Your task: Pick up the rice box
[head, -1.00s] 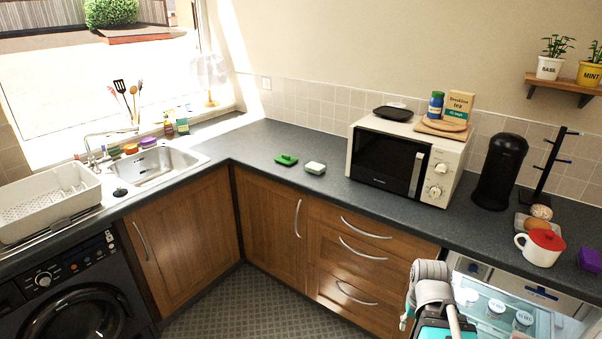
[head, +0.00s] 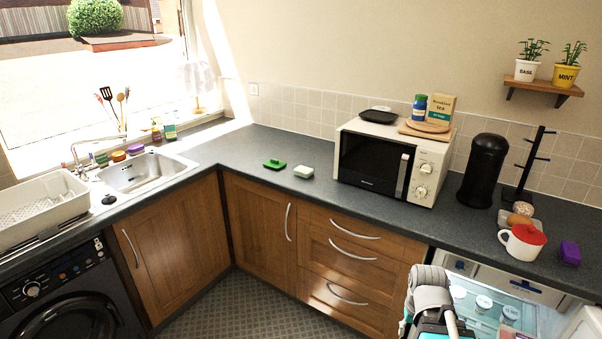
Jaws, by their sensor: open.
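I see no box marked as rice in the head view. The one carton I can make out is a Breakfast tea box (head: 440,107), standing upright on a round wooden board on top of the microwave. Part of my arm shows at the bottom edge, right of the middle, in front of the drawers and the open fridge. My gripper's fingers are not visible.
The white microwave (head: 388,162) stands on the dark worktop (head: 262,145). The open fridge (head: 520,300) is below. Worktop left of the microwave is mostly clear.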

